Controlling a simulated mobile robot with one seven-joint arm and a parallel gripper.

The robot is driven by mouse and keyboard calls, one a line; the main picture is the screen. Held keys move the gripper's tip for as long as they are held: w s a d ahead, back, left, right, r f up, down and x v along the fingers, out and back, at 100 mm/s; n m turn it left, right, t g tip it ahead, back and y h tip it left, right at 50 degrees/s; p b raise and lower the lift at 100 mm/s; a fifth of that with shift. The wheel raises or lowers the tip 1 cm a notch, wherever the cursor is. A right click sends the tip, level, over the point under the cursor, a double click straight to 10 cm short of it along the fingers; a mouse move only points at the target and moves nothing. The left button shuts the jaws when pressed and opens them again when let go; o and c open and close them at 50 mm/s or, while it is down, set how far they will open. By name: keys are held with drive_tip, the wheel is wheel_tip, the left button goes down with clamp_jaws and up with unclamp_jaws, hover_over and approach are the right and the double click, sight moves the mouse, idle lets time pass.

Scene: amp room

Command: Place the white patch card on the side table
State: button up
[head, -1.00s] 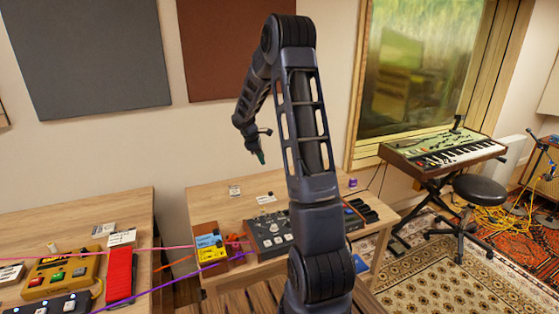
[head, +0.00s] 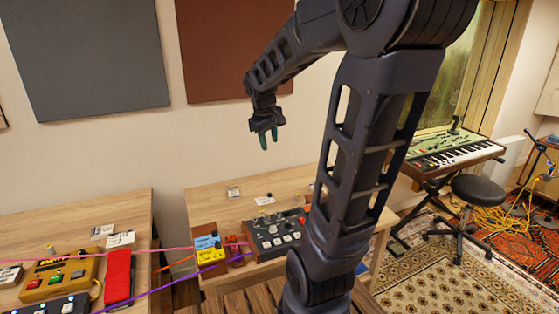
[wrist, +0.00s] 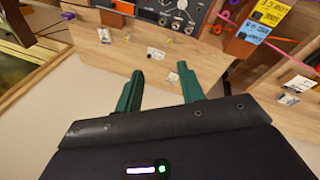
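Several small white cards are in view, and I cannot tell for sure which is the white patch card. One (head: 233,192) lies near the back edge of the middle wooden table (head: 215,210); it also appears in the wrist view (wrist: 155,53), just beyond my fingertips. Other white cards (head: 120,239) lie on the left wooden table (head: 140,208). My gripper (head: 269,140) is in the air above the back of the middle table, fingers pointing down. In the wrist view its green fingers (wrist: 160,72) are apart with nothing between them. Which table is the side table is unclear.
A mixer (head: 275,230) and blue and yellow boxes (head: 208,248) stand on the middle table. A red pedal (head: 118,277) and a yellow pedal (head: 60,276) are on the left table. Pink and purple cables span the gap. A keyboard (head: 455,152) and stool (head: 478,188) stand right.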

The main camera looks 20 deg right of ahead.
drive_tip(key=s+a+m+t+y, duration=0.1)
drive_tip(key=s+m, duration=0.4)
drive_tip(key=s, duration=1.1)
drive_tip(key=shift+s+a+r+t+y, duration=0.35)
drive_tip(key=shift+a+y, duration=0.35)
drive_tip(key=shift+a, duration=0.45)
